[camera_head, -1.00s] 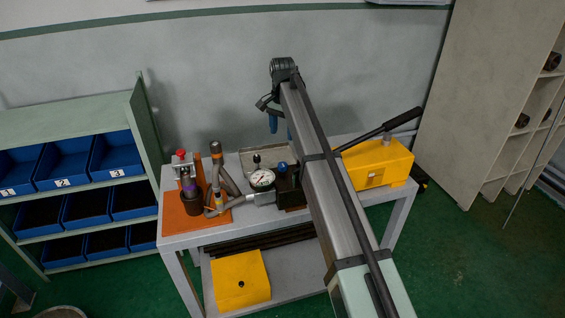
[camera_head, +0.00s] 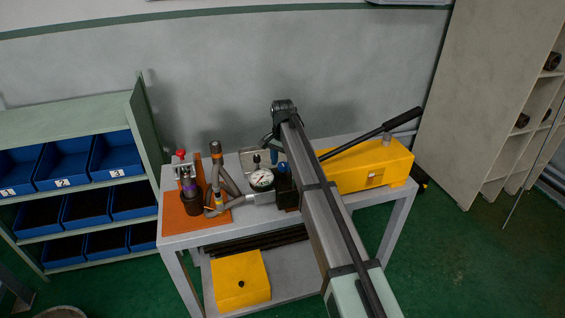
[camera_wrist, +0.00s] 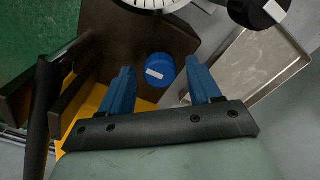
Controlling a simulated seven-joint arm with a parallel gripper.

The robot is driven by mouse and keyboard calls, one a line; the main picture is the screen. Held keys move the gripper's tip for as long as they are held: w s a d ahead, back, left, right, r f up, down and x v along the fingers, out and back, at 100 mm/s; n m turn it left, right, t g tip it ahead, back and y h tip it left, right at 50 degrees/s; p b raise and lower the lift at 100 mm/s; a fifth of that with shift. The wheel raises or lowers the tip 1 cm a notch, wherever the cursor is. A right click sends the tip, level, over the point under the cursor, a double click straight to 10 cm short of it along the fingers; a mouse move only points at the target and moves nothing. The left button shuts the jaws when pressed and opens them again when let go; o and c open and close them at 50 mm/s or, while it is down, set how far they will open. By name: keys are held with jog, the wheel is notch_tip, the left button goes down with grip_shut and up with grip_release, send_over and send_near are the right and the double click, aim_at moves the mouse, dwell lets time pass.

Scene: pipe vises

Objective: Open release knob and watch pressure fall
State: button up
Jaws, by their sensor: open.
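A round blue knob (camera_wrist: 160,70) with a white mark sits on a dark block in the wrist view. In the head view the blue knob (camera_head: 282,168) is beside the pressure gauge, partly hidden by my arm. My gripper (camera_wrist: 159,66) is open, with one blue finger on each side of the knob in the picture; I cannot tell whether they touch it. In the head view my gripper (camera_head: 274,150) is just above the block. The white-faced pressure gauge (camera_head: 262,179) stands left of the knob; its dial edge shows in the wrist view (camera_wrist: 150,4).
A black knob (camera_wrist: 258,10) and a metal tray (camera_wrist: 265,65) lie close to the right finger. The yellow pump body (camera_head: 370,165) with its long black handle (camera_head: 380,132) is right of my arm. An orange mat (camera_head: 180,222) with fittings is at the left.

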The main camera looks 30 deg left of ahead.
jog(key=shift+f, duration=0.1)
jog(key=c, duration=1)
